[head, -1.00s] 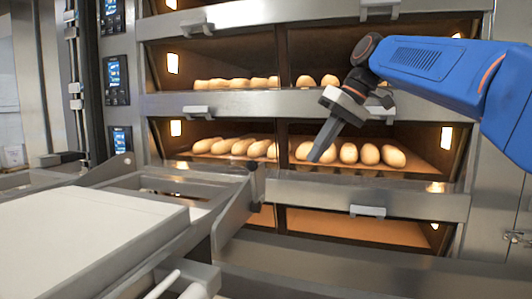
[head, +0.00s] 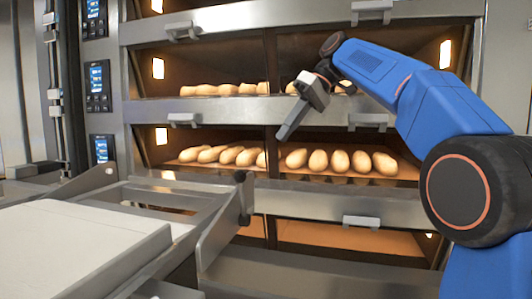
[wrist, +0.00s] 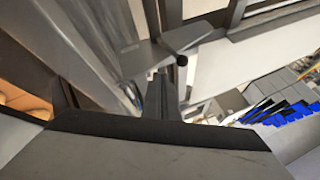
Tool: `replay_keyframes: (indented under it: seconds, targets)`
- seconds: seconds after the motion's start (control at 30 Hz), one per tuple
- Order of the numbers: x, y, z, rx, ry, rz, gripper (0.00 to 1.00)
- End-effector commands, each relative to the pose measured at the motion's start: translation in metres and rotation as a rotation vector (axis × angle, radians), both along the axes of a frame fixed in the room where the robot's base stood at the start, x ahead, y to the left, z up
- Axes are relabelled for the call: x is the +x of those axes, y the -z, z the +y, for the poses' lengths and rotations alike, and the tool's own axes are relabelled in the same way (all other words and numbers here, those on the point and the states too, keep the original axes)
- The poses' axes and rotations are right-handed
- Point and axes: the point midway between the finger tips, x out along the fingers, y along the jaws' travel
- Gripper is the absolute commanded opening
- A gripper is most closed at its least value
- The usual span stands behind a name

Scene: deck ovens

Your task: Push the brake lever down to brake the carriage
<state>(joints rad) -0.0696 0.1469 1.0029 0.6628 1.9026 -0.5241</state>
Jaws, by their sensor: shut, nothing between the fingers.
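The carriage (head: 95,238), with a pale flat top, stands at the lower left in the head view. A bar with a dark round knob (head: 240,178) rises at its oven-side corner. A dark round knob also shows in the wrist view (wrist: 182,60), at the end of a grey metal piece. I cannot tell for sure which part is the brake lever. My gripper (head: 284,134) is shut and empty, pointing down and left in front of the oven. In the head view it is above and right of the knob, apart from it.
The deck oven (head: 300,108) fills the background, with several loaves (head: 340,161) on its decks. Oven handles (head: 361,222) stick out from the front. Dark control panels (head: 98,85) are at left. Open air lies between my gripper and the carriage.

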Motion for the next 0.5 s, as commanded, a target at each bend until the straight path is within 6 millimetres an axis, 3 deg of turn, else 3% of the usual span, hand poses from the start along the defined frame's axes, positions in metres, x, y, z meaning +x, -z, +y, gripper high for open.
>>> replay_keyframes:
  seconds: [0.5]
  targets:
    - [-0.004,0.066,0.047,-0.001,-0.001,0.003,0.00]
